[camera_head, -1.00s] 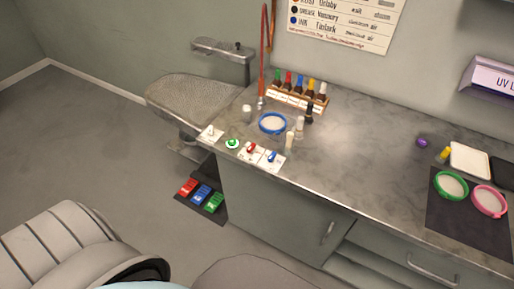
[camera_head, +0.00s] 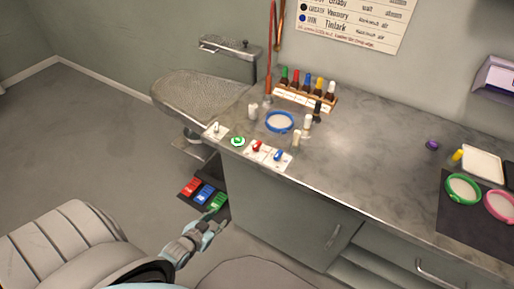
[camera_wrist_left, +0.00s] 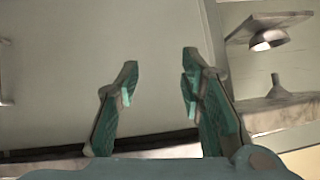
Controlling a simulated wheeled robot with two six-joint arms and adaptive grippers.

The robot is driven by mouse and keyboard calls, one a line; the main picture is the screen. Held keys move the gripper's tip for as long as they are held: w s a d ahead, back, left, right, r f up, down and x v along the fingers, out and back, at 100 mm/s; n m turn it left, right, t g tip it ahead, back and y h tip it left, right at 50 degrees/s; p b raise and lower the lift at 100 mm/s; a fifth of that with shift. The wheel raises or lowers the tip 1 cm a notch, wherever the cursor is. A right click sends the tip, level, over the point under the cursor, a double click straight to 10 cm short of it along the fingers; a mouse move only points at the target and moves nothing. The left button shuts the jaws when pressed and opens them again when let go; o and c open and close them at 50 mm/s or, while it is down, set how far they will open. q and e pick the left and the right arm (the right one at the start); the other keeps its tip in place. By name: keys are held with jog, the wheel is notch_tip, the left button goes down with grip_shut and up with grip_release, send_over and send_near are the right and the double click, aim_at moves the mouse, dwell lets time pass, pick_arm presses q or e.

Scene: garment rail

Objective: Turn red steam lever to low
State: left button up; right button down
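The red steam lever (camera_head: 256,146) stands on a white plate at the front edge of the grey counter (camera_head: 370,165), between a green round control and a blue lever. Its exact setting is too small to read. My left gripper (camera_head: 213,218) is low in front of the counter, below and to the left of the red lever and well apart from it. In the left wrist view its two fingers (camera_wrist_left: 155,85) are spread with nothing between them. My right gripper is not in view.
The blue lever (camera_head: 278,155), green control (camera_head: 237,141) and a white-plated switch (camera_head: 216,129) line the counter edge. A blue-rimmed dish (camera_head: 280,121) and bottle rack (camera_head: 305,97) stand behind. A padded chair (camera_head: 65,245) is at lower left.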

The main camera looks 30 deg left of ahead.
pick_arm(q)
jog(key=w+r+t, duration=0.4)
jog(key=w+r, duration=0.3)
jog(key=r, duration=0.2)
jog(key=t+h, duration=0.1)
jog(key=t, duration=0.3)
send_near(254, 148)
jog(key=shift+n+g, duration=0.3)
jog(key=w+b, duration=0.1)
jog(key=w, duration=0.4)
jog(key=w+b, duration=0.2)
jog(key=w, duration=0.4)
jog(key=shift+w+a+r, duration=0.1)
jog(key=shift+w+a, duration=0.1)
jog(key=shift+w+r, duration=0.1)
jog(key=shift+w, duration=0.3)
grip_shut()
